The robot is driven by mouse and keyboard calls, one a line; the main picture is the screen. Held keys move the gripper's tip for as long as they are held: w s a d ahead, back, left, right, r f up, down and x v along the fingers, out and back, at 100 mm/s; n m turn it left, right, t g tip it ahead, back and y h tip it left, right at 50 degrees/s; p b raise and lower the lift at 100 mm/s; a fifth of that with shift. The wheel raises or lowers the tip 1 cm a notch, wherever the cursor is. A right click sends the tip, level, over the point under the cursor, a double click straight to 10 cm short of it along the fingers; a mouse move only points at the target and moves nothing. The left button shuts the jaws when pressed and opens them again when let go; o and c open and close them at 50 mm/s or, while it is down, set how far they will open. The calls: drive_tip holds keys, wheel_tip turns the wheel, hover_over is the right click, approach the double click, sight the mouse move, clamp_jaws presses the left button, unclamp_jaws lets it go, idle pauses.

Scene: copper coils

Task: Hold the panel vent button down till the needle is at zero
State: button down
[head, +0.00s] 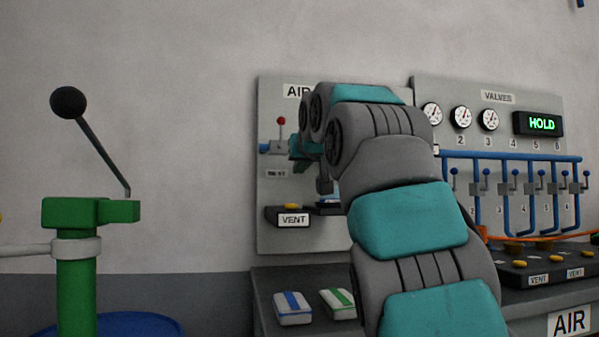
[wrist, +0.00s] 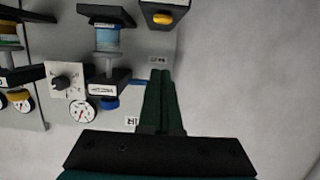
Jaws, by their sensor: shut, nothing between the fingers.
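The air panel (head: 262,230) stands on the wall, partly hidden behind my arm. Its dark vent box (head: 270,213), labelled VENT, sits at the panel's lower left. In the wrist view the panel appears upside down, and the yellow vent button (wrist: 163,18) shows at the top. My gripper (wrist: 160,73) is shut and empty, its fingertips near a small label and apart from the button in the picture. A white round gauge (wrist: 82,110) is left of my fingers; its needle is too small to read for certain. My arm hides this gauge in the head view.
A valves panel (head: 420,95) with several gauges, blue pipes and a HOLD display (head: 538,123) stands at right. Two small cases (head: 293,308) lie on the bench below. A green post with a black-knobbed lever (head: 68,102) stands at left. Bare wall lies between.

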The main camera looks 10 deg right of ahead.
drive_tip(key=p, duration=0.2)
hover_over(291, 206)
drive_tip(key=shift+s+d+f, duration=0.1)
drive_tip(key=shift+s+f, duration=0.15)
drive_tip(key=shift+f, duration=0.25)
drive_tip(key=shift+s+d+f, duration=0.1)
drive_tip(key=shift+s+f, duration=0.1)
drive_tip(key=shift+f, duration=0.3)
drive_tip(key=shift+f+b, duration=1.35)
drive_tip(key=shift+f, duration=0.75)
